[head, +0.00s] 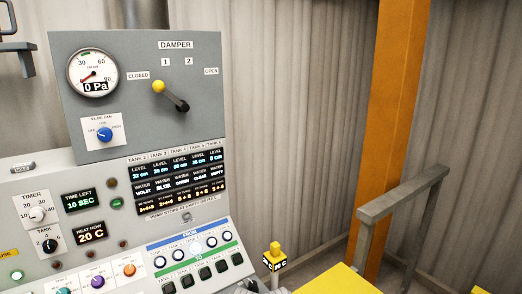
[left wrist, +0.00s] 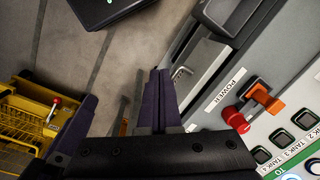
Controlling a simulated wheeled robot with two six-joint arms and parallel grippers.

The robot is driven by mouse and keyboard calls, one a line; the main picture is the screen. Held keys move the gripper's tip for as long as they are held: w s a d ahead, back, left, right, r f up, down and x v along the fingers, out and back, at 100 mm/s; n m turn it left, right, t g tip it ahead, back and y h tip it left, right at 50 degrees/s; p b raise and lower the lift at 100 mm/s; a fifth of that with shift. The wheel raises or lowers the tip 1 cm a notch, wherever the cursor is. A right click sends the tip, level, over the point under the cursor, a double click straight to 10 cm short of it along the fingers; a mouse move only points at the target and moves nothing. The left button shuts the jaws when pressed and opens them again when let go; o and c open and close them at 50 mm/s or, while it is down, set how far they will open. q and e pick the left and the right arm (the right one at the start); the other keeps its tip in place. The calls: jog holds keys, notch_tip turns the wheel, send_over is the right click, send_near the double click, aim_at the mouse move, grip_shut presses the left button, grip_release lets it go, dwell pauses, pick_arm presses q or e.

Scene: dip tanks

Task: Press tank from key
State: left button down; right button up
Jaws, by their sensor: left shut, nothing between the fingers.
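The grey control panel (head: 190,222) carries a row of round white-rimmed FROM keys (head: 178,254) under a blue strip. The middle key (head: 195,247) looks brighter than the others. Below a green strip is a row of dark square TO keys (head: 187,281). In the left wrist view my left gripper (left wrist: 160,80) is shut and empty, with its two purple fingers side by side. Dark square TO keys (left wrist: 284,138) are to its right, apart from the fingers. A pale round key (left wrist: 313,167) is cut by that view's right edge. My right gripper is not recognisable in either view.
An orange POWER switch (left wrist: 264,95) and a red knob (left wrist: 235,118) stick out beside the keys. The damper lever (head: 170,95) stands on the upper panel. A grey railing (head: 402,195) and orange post (head: 395,110) are to the right.

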aim_at(237, 259)
dwell(0.4)
pick_arm(q)
jog(key=w+m+t+b, duration=0.2)
jog(key=w+m, duration=0.2)
jog(key=w, duration=0.2)
jog(key=w+a+m+t+b, duration=0.1)
jog(key=w+m+t+b, duration=0.1)
jog(key=w, duration=0.5)
jog(key=w+a+f+m+t+y+b, duration=0.1)
jog(key=w+m+t+b, duration=0.1)
jog(key=w+m, duration=0.4)
jog(key=shift+w+f+t, duration=0.1)
jog(key=shift+w+t, duration=0.35)
jog(key=shift+t, duration=0.35)
jog(key=w+m+t+b, duration=0.1)
jog(key=w+m, duration=0.1)
jog(key=w+r+m+t, duration=0.1)
jog(key=w+m, duration=0.2)
jog(key=w+r+m+t+b, duration=0.1)
jog(key=w+m+t, duration=0.1)
jog(key=shift+w+d+r+m+b, duration=0.25)
jog(key=shift+w+d+m+b, duration=0.05)
jog(key=shift+w+b, duration=0.05)
jog(key=w+d+r+m+t+h+b, duration=0.2)
jog(key=w+m, duration=0.4)
jog(key=m, duration=0.3)
jog(key=shift+d+r+t, duration=0.15)
jog(key=shift+r+t, duration=0.75)
jog(key=shift+r, duration=0.1)
